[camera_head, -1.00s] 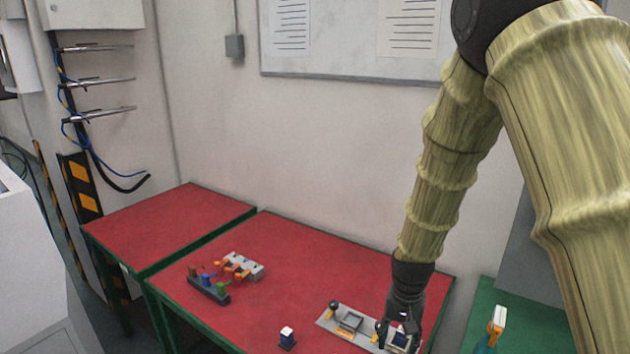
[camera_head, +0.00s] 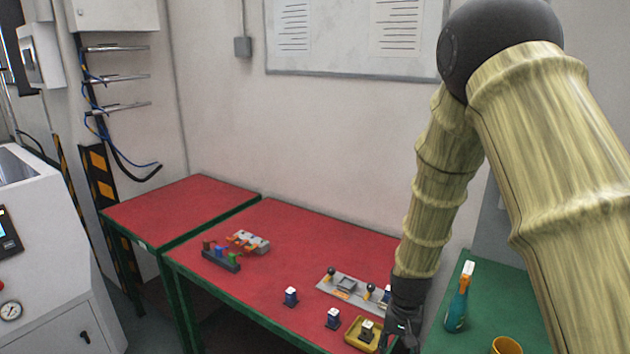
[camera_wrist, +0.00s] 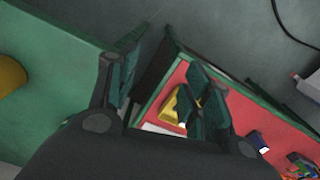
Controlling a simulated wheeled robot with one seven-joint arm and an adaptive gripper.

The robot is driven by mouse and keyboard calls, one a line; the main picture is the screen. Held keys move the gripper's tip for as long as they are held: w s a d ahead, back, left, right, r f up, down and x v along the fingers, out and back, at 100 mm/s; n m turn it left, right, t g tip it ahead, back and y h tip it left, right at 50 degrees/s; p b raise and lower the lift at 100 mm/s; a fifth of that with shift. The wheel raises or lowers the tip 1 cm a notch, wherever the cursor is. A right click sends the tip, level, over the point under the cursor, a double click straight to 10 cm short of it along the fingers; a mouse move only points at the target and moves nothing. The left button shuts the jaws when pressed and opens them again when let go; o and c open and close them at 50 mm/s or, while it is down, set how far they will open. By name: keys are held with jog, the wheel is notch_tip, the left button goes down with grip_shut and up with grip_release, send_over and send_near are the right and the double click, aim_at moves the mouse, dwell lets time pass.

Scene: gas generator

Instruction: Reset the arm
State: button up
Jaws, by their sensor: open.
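My arm, in a yellow ribbed cover, hangs down on the right of the head view. My gripper (camera_head: 403,328) is beside the front right corner of the red table (camera_head: 300,235), partly cut by the lower edge. In the wrist view my gripper (camera_wrist: 165,88) has its two dark fingers spread with nothing between them. Its fingers are above the gap between the red table (camera_wrist: 285,132) and the green table (camera_wrist: 60,70). A yellow tray (camera_head: 354,340) with a small object in it lies just left of the gripper.
A grey panel with black knobs (camera_head: 345,286) and small blue-white blocks (camera_head: 291,296) (camera_head: 333,318) stand on the red table. A blue-green bottle (camera_head: 457,305) and yellow cup (camera_head: 506,346) stand on the green table. A white machine (camera_head: 45,270) is at left.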

jog(key=s+d+f+n+b, duration=0.2)
jog(key=s+f, duration=1.4)
jog(key=f, duration=0.3)
jog(key=s+f+n, duration=0.1)
jog(key=s+f, duration=0.2)
jog(key=s, duration=0.6)
jog(key=s+f, duration=0.4)
jog(key=s, duration=0.4)
jog(key=shift+s+d+n+b, duration=0.2)
jog(key=shift+s+n+b, duration=0.1)
jog(key=shift+s+n, duration=0.1)
